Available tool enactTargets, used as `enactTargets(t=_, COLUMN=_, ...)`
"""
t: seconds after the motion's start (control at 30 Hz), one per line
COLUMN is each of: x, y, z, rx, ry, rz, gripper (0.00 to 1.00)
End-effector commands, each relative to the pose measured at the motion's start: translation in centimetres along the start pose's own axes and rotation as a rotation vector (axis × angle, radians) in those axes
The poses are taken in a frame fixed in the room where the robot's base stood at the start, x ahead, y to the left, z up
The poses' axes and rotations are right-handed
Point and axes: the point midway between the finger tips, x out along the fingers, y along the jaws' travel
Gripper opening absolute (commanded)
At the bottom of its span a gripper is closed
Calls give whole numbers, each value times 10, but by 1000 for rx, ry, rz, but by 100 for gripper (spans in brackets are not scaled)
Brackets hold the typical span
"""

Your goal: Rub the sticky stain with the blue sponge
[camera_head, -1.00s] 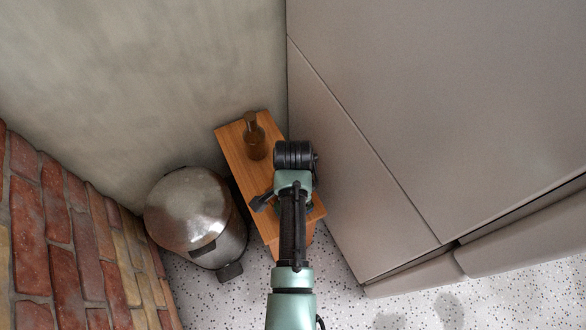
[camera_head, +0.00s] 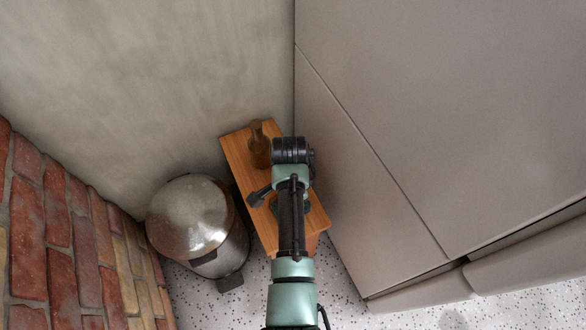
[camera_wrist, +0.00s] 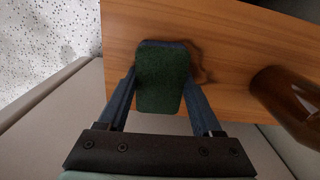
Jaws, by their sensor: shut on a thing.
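My gripper (camera_wrist: 161,82) is shut on the blue sponge (camera_wrist: 163,85), whose dark green face and thin blue edge show in the wrist view. The sponge is over the wooden table top, seemingly at or just above it; contact is not clear. The sticky stain (camera_wrist: 203,66) is a dark brown patch on the wood. It shows beside the sponge's right and upper edge, partly hidden by it.
A brown bottle (camera_head: 259,150) stands on the small wooden table (camera_head: 240,151), right of the stain in the wrist view (camera_wrist: 290,100). A metal bin (camera_head: 190,217) stands left of the table. A grey cabinet (camera_head: 400,120) closes the right side and a brick plinth (camera_head: 70,230) the left.

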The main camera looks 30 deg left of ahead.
Motion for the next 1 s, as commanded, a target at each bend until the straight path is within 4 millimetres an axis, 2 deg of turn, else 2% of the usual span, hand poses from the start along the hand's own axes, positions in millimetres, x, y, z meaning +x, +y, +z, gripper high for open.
enactTargets(t=0.3, x=4, y=-26, z=-2, rx=-2, ry=1, rz=-3, gripper=22)
enactTargets(t=0.53, x=5, y=-34, z=-1, rx=-3, ry=0, rz=-5, gripper=22)
enactTargets(t=0.8, x=4, y=-56, z=-2, rx=-5, ry=0, rz=-5, gripper=22)
enactTargets(t=1.0, x=3, y=-62, z=-2, rx=-3, ry=-2, rz=-5, gripper=22)
